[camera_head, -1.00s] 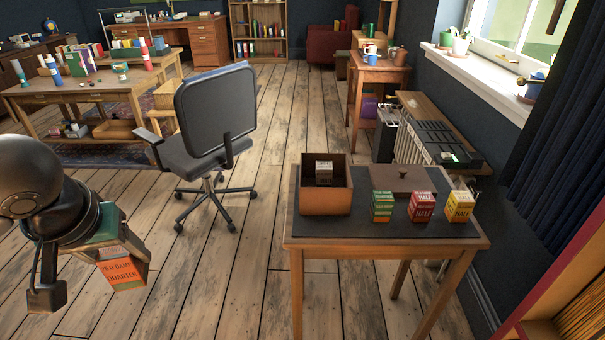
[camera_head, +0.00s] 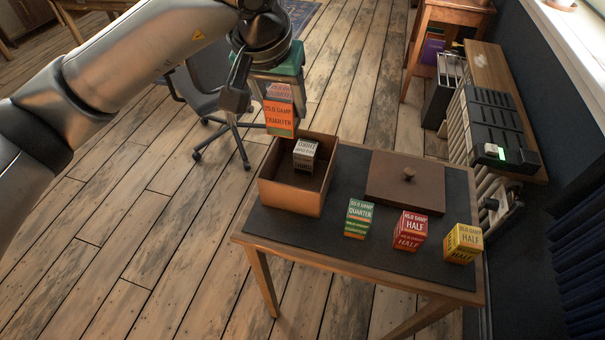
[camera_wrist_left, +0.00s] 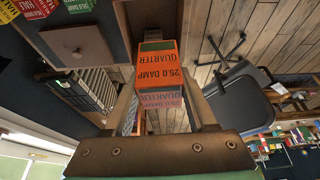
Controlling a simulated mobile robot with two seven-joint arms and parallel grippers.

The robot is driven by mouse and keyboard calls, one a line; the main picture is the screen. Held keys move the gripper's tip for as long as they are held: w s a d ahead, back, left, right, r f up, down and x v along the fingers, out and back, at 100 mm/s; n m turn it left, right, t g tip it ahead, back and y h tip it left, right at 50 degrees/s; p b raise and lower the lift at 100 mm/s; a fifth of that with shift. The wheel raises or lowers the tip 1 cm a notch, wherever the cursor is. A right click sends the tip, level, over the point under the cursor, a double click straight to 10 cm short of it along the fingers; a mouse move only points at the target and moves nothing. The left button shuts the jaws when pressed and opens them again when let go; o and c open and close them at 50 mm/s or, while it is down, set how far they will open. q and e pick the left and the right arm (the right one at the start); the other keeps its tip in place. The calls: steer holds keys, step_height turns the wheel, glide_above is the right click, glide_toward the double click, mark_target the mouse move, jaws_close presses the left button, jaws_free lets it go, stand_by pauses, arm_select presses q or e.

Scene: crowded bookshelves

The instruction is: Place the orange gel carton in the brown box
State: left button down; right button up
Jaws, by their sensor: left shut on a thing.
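The orange gel carton (camera_head: 280,117), lettered "25.0 DAMP QUARTER", hangs upright in my left gripper (camera_head: 262,98). In the left wrist view the carton (camera_wrist_left: 158,76) sits between the two fingers. The open brown box (camera_head: 286,197) stands at the back left of the small table. The carton appears just above and behind the box's rear left rim; its exact height cannot be told. A grey-and-white carton (camera_head: 305,155) is inside the box. My right gripper is not in view.
The box's lid (camera_head: 405,182) lies flat right of the box. Green (camera_head: 359,218), red (camera_head: 410,230) and yellow (camera_head: 463,243) cartons stand along the front of the table (camera_head: 330,240). An office chair (camera_head: 205,95) is behind my left arm.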

mark_target(292, 133)
arm_select(q)
steer(key=shift+d+r, duration=0.3)
steer(key=shift+d, duration=0.25)
steer(key=shift+d+f, duration=0.15)
steer(key=shift+f, duration=0.1)
step_height(292, 133, down, 6)
steer(key=shift+s+f+b, duration=0.1)
steer(key=shift+b, duration=0.65)
steer(key=shift+f+b, duration=1.45)
steer(key=shift+f, duration=5.1)
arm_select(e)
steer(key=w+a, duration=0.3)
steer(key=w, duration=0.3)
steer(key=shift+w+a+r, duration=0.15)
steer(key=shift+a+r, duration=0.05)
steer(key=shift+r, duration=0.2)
